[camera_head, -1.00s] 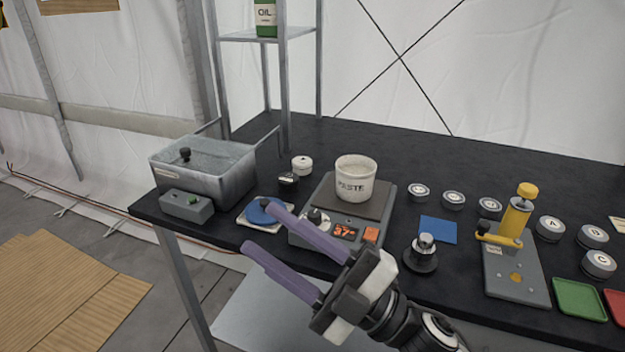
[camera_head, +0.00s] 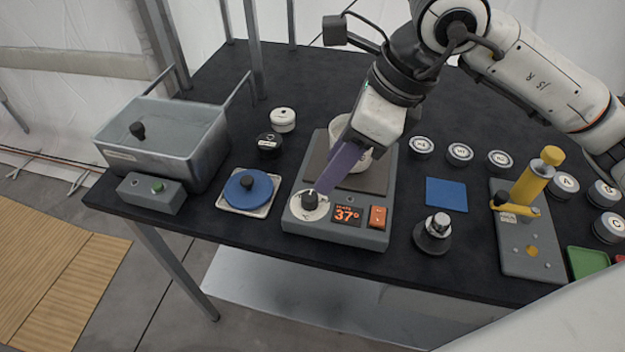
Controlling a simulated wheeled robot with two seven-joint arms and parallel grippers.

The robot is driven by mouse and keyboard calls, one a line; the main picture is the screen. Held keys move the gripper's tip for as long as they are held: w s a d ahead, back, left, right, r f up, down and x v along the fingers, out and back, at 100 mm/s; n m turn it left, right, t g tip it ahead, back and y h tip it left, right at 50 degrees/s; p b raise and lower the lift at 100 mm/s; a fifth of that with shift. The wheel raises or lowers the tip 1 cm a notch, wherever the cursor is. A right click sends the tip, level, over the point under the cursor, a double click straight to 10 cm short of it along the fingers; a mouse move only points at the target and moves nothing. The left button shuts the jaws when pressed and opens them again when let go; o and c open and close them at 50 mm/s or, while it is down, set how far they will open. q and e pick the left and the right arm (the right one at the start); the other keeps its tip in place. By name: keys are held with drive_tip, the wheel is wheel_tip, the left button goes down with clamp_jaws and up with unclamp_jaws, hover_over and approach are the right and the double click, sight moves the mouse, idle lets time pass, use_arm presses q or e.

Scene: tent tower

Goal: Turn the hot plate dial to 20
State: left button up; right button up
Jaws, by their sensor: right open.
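The hot plate (camera_head: 292,226) is a grey box on the black table with a dark top plate. Its dial (camera_head: 309,201) is a black knob on a white round scale at the front left corner. The orange display (camera_head: 347,215) reads about 37. My right gripper (camera_head: 326,184) comes down from above, its purple fingers tilted with their tips just beside or over the knob. It is open; the fingers overlap in this view, and I cannot tell whether they touch the knob. A white paste pot (camera_head: 362,163) on the plate is partly hidden by the gripper. My left gripper is not in view.
A metal water bath (camera_head: 165,140) and a blue disc (camera_head: 237,192) on a small tray stand to the left. A small black-based weight (camera_head: 433,235), a blue square (camera_head: 446,194), several lidded tins and a yellow-handled device (camera_head: 522,240) are to the right.

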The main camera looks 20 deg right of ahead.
sight(310, 196)
drive_tip(key=x, duration=0.7)
drive_tip(key=shift+w+a+f+p, duration=0.15)
drive_tip(key=shift+a+f+p, duration=0.1)
drive_tip(key=shift+f+p, duration=0.1)
